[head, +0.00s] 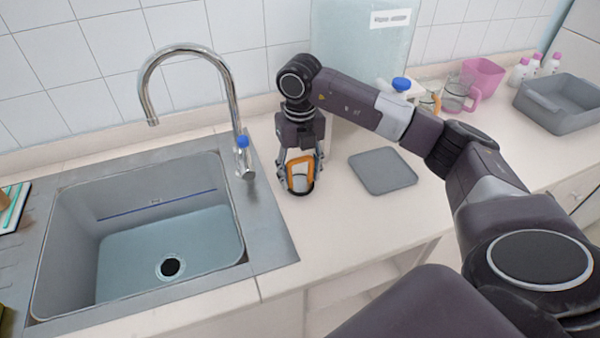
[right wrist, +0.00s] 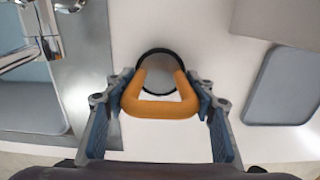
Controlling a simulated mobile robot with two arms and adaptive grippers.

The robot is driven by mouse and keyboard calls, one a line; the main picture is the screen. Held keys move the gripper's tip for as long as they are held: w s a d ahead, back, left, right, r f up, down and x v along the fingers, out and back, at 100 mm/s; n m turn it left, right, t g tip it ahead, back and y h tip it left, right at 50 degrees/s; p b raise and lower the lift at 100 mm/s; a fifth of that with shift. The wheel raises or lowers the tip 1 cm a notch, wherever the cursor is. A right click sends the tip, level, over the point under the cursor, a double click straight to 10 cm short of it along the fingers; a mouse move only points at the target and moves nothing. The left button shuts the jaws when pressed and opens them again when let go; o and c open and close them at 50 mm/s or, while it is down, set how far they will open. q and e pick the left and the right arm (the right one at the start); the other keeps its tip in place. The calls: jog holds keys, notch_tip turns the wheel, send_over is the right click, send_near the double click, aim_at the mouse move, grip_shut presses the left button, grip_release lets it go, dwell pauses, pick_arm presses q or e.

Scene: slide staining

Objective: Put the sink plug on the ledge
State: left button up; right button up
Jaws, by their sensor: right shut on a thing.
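The sink plug (head: 300,172) has an orange loop handle and a dark-rimmed round base. My right gripper (head: 299,178) points down and is shut on it, over the light counter just right of the sink. In the right wrist view the plug (right wrist: 160,108) sits between the two fingers of the gripper (right wrist: 161,98), with its grey, black-edged disc below the handle. I cannot tell whether its base touches the counter. The light counter strip (head: 335,235) beside the sink is the likely ledge. My left gripper is not in view.
The sink (head: 225,205) with a dark drain hole (head: 170,267) is at left, with a chrome tap (head: 190,50) behind it. A grey mat (head: 383,170) lies right of the plug. A pink container (head: 484,76), bottles (head: 520,70) and a grey bin (head: 560,103) stand further right.

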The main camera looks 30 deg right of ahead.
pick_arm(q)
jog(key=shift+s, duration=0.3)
pick_arm(e)
jog(key=shift+f, duration=0.25)
jog(key=shift+f, duration=0.15)
jog(key=o, duration=1.4)
notch_tip(320, 180, up, 11)
jog(key=shift+f+b, duration=0.1)
jog(key=shift+b, duration=0.9)
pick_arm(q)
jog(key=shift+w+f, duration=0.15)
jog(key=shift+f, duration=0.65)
pick_arm(e)
jog(key=shift+r, duration=0.8)
